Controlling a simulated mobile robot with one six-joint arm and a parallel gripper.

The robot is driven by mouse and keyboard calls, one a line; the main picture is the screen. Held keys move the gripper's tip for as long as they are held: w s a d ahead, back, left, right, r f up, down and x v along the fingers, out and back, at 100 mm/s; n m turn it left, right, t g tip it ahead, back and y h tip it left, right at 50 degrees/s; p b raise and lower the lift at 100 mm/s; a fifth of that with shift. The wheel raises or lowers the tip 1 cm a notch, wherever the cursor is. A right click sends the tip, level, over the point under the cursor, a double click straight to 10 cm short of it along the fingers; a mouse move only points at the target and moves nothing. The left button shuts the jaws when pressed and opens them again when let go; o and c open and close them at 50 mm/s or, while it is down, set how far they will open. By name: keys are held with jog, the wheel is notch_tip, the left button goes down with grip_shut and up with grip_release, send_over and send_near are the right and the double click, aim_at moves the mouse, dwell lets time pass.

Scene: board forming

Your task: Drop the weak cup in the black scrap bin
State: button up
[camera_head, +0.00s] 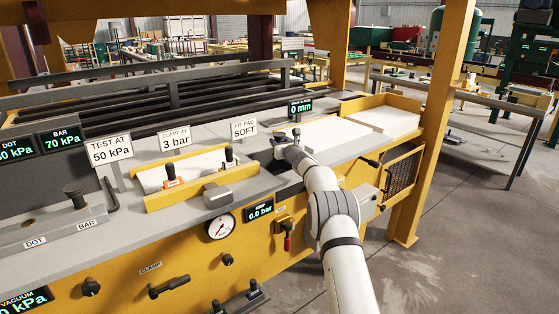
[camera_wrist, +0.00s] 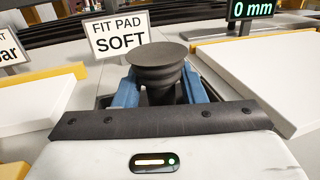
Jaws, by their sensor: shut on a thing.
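In the wrist view, a dark grey ribbed cup (camera_wrist: 158,56) with a wide flat round top stands upright between the two blue fingers of my gripper (camera_wrist: 160,90). The gripper is shut on it, and the fingers hide part of its lower body. In the head view my gripper (camera_head: 288,138) is over the bench, left of the white boards; the cup is too small to make out clearly there. I cannot surely pick out the black scrap bin; a black mesh-sided frame (camera_head: 402,174) shows at the bench's right end.
A "FIT PAD SOFT" sign (camera_head: 243,129) stands behind my gripper and a "0 mm" display (camera_head: 300,107) to its right. White boards (camera_head: 335,137) lie to the right, some in a yellow tray (camera_head: 378,99). A clamp fixture (camera_head: 218,195) is at left. Open floor lies at right.

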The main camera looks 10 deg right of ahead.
dwell(0.4)
jog(key=o, duration=1.1)
jog(key=shift+c, duration=0.2)
jog(key=shift+s+d, duration=0.1)
jog(key=shift+s+d+f+b, duration=0.1)
jog(key=shift+s+d+b, duration=0.1)
jog(key=shift+s+b, duration=0.4)
jog(key=b+v, duration=0.2)
jog(key=v, duration=0.4)
jog(key=shift+s+b, duration=0.2)
jog(key=shift+b, duration=0.15)
